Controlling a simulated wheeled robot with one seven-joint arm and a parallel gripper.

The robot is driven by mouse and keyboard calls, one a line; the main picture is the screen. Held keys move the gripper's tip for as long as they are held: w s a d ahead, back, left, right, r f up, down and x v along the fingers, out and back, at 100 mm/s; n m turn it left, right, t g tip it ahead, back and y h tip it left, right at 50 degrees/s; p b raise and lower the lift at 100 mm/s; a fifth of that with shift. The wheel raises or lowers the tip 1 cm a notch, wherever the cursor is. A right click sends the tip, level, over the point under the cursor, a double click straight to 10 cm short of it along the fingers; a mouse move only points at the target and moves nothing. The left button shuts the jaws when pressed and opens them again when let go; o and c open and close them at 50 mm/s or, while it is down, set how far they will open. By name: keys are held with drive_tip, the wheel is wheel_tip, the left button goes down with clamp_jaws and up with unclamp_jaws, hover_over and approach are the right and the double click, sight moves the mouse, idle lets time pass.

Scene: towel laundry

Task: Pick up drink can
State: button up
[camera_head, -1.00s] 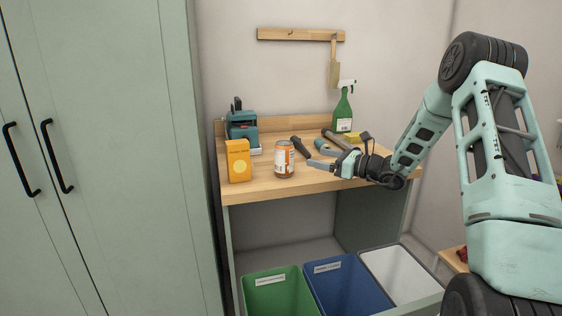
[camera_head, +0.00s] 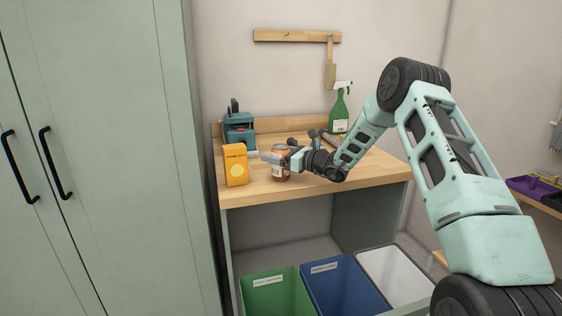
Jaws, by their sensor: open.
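The drink can (camera_head: 280,174), orange and white, stands upright on the wooden worktop (camera_head: 315,186). My gripper (camera_head: 272,159) is open and reaches in from the right at the can's upper part. Its fingers cover much of the can in this view. I cannot tell whether the fingers are around the can or only in front of it, or whether they touch it.
A yellow-orange box (camera_head: 235,166) stands close to the left of the can. A teal device (camera_head: 239,134) and a green spray bottle (camera_head: 339,112) stand behind. Green (camera_head: 272,291), blue (camera_head: 345,284) and white (camera_head: 393,274) bins are below the worktop.

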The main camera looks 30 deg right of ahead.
drive_tip(key=shift+w+a, duration=0.1)
drive_tip(key=shift+w, duration=0.15)
drive_tip(key=c, duration=1.3)
